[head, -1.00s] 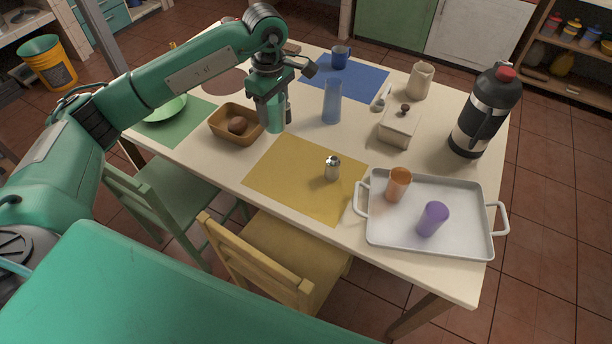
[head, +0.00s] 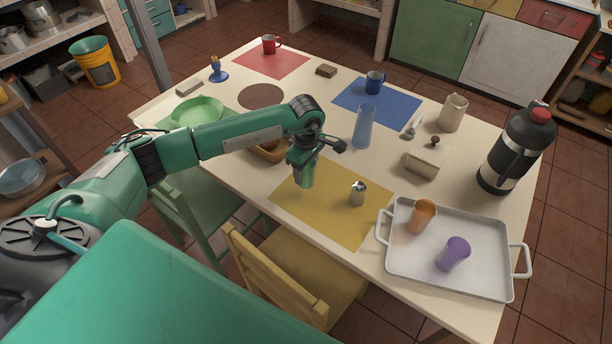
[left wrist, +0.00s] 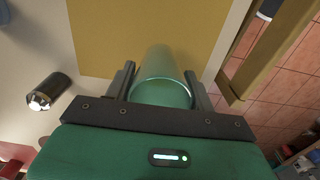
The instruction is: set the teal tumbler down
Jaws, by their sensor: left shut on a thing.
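The teal tumbler (head: 304,175) is between the fingers of my left gripper (head: 303,162), over the left part of the yellow placemat (head: 330,215). In the left wrist view the fingers (left wrist: 160,86) close on both sides of the tumbler (left wrist: 165,65), which points toward the yellow placemat (left wrist: 110,35). It looks about upright in the head view. I cannot tell whether its base touches the placemat. My right gripper is not in view.
A metal-topped shaker (head: 357,193) stands on the placemat, right of the tumbler. A brown bowl (head: 268,153) is partly hidden behind my arm. A blue glass (head: 364,127) stands behind. A white tray (head: 400,270) holds an orange and a purple tumbler.

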